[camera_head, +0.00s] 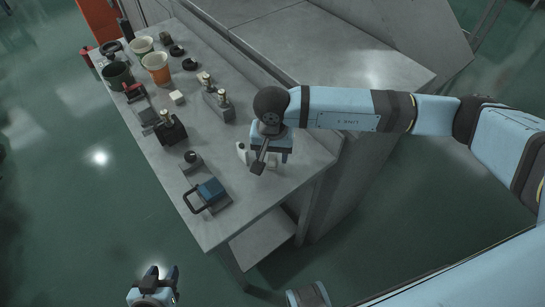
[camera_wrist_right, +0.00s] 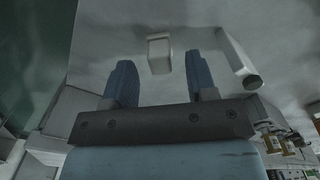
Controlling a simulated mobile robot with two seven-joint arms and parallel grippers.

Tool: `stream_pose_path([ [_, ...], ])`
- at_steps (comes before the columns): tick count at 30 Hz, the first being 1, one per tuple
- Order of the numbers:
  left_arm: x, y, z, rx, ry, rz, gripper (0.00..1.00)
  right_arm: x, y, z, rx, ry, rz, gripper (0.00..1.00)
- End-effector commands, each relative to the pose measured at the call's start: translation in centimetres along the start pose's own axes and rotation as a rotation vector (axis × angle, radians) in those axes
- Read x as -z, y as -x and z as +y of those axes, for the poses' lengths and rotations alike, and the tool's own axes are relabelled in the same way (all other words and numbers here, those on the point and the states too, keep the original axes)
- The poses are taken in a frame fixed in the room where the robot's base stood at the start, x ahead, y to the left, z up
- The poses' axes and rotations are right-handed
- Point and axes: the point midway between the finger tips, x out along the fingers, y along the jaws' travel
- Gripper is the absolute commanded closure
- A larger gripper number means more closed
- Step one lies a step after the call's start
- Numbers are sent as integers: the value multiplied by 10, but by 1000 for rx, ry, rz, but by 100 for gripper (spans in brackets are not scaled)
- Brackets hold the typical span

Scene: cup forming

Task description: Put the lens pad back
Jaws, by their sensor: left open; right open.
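A small white block (camera_wrist_right: 159,52), which looks like the lens pad, lies on the grey surface in the right wrist view. It shows between and beyond the two blue fingers of my right gripper (camera_wrist_right: 160,80), which are apart with nothing between them. In the head view my right gripper (camera_head: 266,158) hangs over the near right part of the bench, and hides what is beneath it. A white bottle-like item (camera_head: 242,152) stands just left of it; a white cylinder (camera_wrist_right: 240,62) shows right of the fingers in the wrist view. My left gripper (camera_head: 160,277) is open, off the bench.
The grey bench (camera_head: 240,205) carries a blue block with a dark handle (camera_head: 211,190), a dark device (camera_head: 171,130), brass-topped fittings (camera_head: 224,100), a cream block (camera_head: 177,97) and several cups (camera_head: 157,66) at the far end. A raised ledge runs along its right side.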

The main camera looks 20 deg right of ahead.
Motion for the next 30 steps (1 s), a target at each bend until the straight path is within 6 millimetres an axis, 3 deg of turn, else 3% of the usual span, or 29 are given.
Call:
stream_pose_path([
  [6,-6,-3,0,0,4,-10,57,0,49,0,3,3,3,48],
  [12,-8,-4,0,-1,6,-14,57,0,82,0,1,1,2,48],
  [18,-4,-4,0,-1,8,-7,57,0,95,0,0,1,0,48],
  [30,-5,-4,0,-1,9,-7,57,0,95,0,0,1,0,48],
])
